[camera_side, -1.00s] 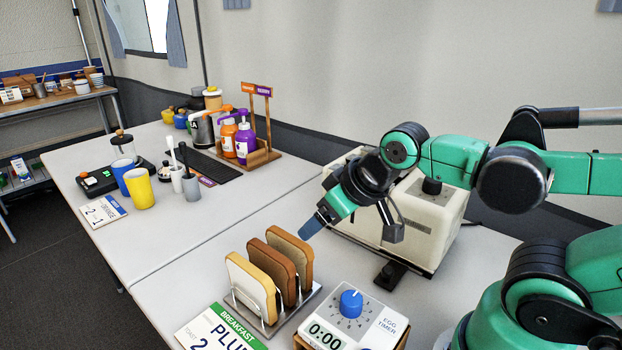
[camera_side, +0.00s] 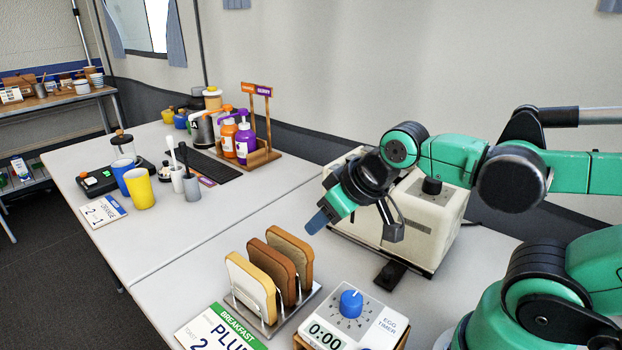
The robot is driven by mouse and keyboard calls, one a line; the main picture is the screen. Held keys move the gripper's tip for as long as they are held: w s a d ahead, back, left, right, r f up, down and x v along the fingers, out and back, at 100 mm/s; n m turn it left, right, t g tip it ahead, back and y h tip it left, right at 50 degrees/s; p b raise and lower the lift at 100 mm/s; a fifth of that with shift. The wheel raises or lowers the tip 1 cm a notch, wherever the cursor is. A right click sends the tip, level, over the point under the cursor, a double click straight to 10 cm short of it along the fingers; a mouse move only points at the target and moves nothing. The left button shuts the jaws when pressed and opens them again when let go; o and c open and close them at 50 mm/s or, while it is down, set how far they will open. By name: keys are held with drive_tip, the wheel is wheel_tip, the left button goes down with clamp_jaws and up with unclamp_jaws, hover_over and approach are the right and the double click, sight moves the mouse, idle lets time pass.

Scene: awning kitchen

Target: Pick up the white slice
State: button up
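The white slice (camera_side: 249,285) is the palest of three bread slices. It stands upright at the left end of a metal toast rack (camera_side: 300,306) on the near table. A brown slice (camera_side: 271,268) stands in the middle of the rack. A tan slice (camera_side: 291,256) stands at its right end. My gripper (camera_side: 352,227) is above and to the right of the rack, in front of the toaster-like machine, with nothing seen in it. One blue-tipped finger points down left and a dark part hangs to the right, with a gap between them. It is apart from all slices.
A cream machine (camera_side: 415,235) with a dark lever stands behind my gripper. An egg timer (camera_side: 352,312) is right of the rack, and a breakfast card (camera_side: 218,330) lies in front. Cups, bottles and a caddy (camera_side: 262,156) stand on the far table. The table left of the rack is clear.

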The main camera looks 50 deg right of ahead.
sight(246, 264)
drive_tip(key=w+a+g, duration=0.2)
drive_tip(key=a, duration=0.1)
drive_tip(key=w+a+f+g, duration=0.1)
drive_tip(key=w+a+g, duration=0.1)
drive_tip(key=a, duration=0.1)
drive_tip(key=w+a+f+g, duration=0.1)
drive_tip(key=w+a+g, duration=0.1)
drive_tip(key=a, duration=0.1)
drive_tip(key=shift+w+a+f+g, duration=0.15)
drive_tip(key=shift+w+g, duration=0.1)
drive_tip(key=shift+g, duration=0.15)
drive_tip(key=shift+w+a+f, duration=0.1)
drive_tip(key=shift+a+f, duration=0.1)
drive_tip(key=shift+f, duration=2.8)
clamp_jaws()
